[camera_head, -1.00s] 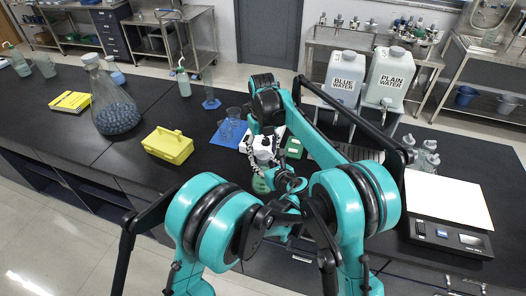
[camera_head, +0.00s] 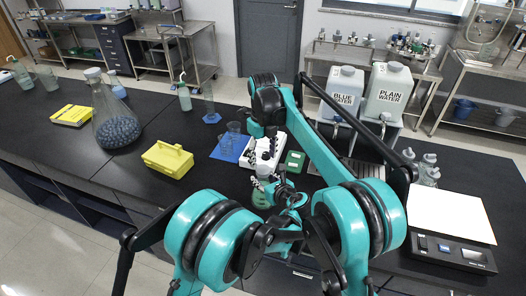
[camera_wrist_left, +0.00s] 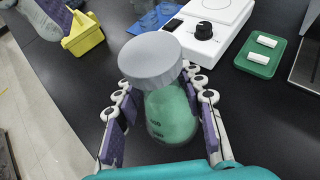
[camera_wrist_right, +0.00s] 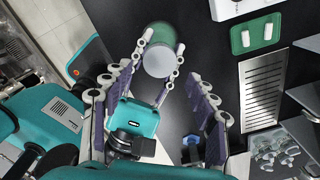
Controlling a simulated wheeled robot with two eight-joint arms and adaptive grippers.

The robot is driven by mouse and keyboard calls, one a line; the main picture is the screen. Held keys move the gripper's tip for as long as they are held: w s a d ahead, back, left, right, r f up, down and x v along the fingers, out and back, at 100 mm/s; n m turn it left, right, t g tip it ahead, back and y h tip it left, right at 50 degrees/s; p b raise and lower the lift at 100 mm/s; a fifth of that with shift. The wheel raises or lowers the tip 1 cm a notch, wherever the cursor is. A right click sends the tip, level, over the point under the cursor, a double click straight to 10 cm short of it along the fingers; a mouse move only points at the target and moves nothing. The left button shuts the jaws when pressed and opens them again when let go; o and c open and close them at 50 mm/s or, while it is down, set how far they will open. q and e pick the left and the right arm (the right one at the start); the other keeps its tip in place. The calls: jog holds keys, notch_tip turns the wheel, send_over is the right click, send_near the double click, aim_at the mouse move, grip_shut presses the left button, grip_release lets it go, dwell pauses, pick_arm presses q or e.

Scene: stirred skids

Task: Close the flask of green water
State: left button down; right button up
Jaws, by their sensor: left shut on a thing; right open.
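The flask of green water (camera_wrist_left: 172,112) stands upright in my left gripper (camera_wrist_left: 160,84), which is shut around it. A wide grey cap (camera_wrist_left: 150,58) sits on top of its neck. In the head view the flask (camera_head: 261,198) is partly hidden by my arms. My right gripper (camera_wrist_right: 160,74) is open and empty, above the flask, its fingers spread on either side of the cap as seen from its wrist. The cap (camera_wrist_right: 158,63) also shows in that view, apart from the right fingers.
A white stirrer with a black knob (camera_wrist_left: 204,30) and a green tray with white bars (camera_wrist_left: 262,54) lie beyond the flask. A yellow box (camera_head: 168,159), a large flask with dark balls (camera_head: 116,130), beakers (camera_head: 233,128) and a balance (camera_head: 450,218) stand around.

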pick_arm(q)
jog(key=shift+f, duration=0.1)
pick_arm(e)
jog(key=n, duration=0.7)
jog(key=shift+r, duration=0.25)
jog(key=n, duration=0.7)
jog(key=shift+r, duration=0.2)
jog(key=n, duration=0.7)
jog(key=shift+r, duration=0.25)
jog(key=n, duration=0.7)
jog(key=shift+r, duration=0.2)
jog(key=n, duration=0.4)
jog(key=shift+r+n, duration=0.15)
jog(key=shift+n, duration=0.15)
jog(key=n, duration=0.4)
jog(key=shift+r+n, duration=0.15)
jog(key=shift+n, duration=0.25)
jog(key=n, duration=0.4)
jog(key=shift+r, duration=0.15)
jog(key=n, duration=0.5)
jog(key=shift+r+n, duration=0.15)
jog(key=shift+n, duration=0.25)
